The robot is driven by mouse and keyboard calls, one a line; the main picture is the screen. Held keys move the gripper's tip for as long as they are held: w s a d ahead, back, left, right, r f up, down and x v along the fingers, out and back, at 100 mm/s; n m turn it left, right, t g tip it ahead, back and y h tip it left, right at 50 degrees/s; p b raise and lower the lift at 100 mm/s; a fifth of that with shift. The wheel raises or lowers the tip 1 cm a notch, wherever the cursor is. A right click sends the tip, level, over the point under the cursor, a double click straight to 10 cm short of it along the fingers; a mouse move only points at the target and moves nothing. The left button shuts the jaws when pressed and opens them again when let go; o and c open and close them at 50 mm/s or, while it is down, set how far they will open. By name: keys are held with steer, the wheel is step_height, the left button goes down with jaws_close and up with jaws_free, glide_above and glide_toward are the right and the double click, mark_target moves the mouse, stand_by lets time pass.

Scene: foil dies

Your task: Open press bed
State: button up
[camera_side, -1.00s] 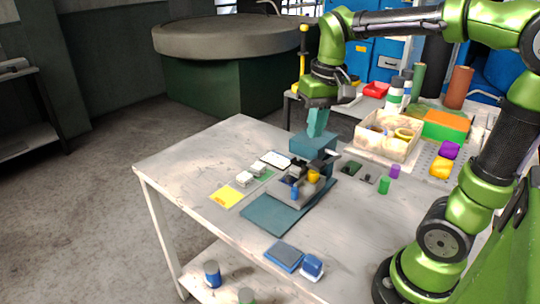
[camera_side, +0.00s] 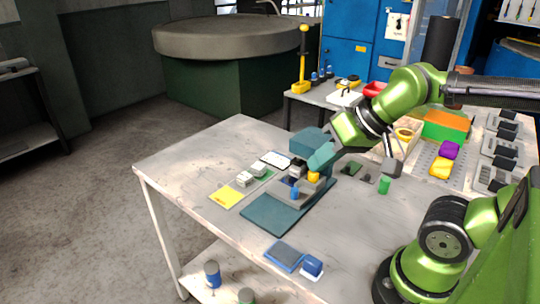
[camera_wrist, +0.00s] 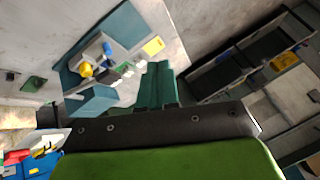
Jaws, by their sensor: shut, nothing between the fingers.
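The press is teal, with a raised head (camera_side: 308,141) and a flat base plate (camera_side: 272,217) on the table. Its grey bed (camera_side: 310,189) sits between them, with a yellow knob (camera_side: 313,177) and a blue knob (camera_side: 294,193). My gripper (camera_side: 314,165) is tilted down to the left, its teal fingers shut and empty, beside the head and close above the yellow knob. I cannot tell if they touch. In the wrist view the shut fingers (camera_wrist: 159,66) show apart from the yellow knob (camera_wrist: 86,70), and partly cover the table's edge.
A yellow card (camera_side: 226,195), small white blocks (camera_side: 244,179) and a white-edged plate (camera_side: 275,159) lie left of the press. A blue pad (camera_side: 284,256) and blue stamp (camera_side: 312,266) lie in front. The table's left front is clear.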

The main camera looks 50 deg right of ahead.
steer(key=shift+o, duration=1.1)
steer(key=shift+w, duration=0.1)
steer(key=shift+o, duration=1.1)
steer(key=shift+w+d+r+g, duration=0.1)
steer(key=shift+w+d+g, duration=0.15)
steer(key=shift+w+g, duration=0.1)
steer(key=o, duration=0.4)
steer(key=w+d, duration=0.1)
steer(key=w+d+m+g, duration=0.1)
steer(key=w, duration=0.1)
steer(key=w+d+g, duration=0.1)
steer(key=w, duration=0.1)
steer(key=shift+w+d+f+g, duration=0.2)
steer(key=shift+d+g, duration=0.05)
steer(key=shift+d, duration=0.15)
steer(key=shift+c, duration=0.2)
steer(key=m+g+h, duration=0.2)
steer(key=g, duration=0.2)
glide_above(295, 189)
step_height(295, 189, down, 4)
step_height(295, 189, down, 17)
steer(key=shift+f, duration=0.1)
jaws_close()
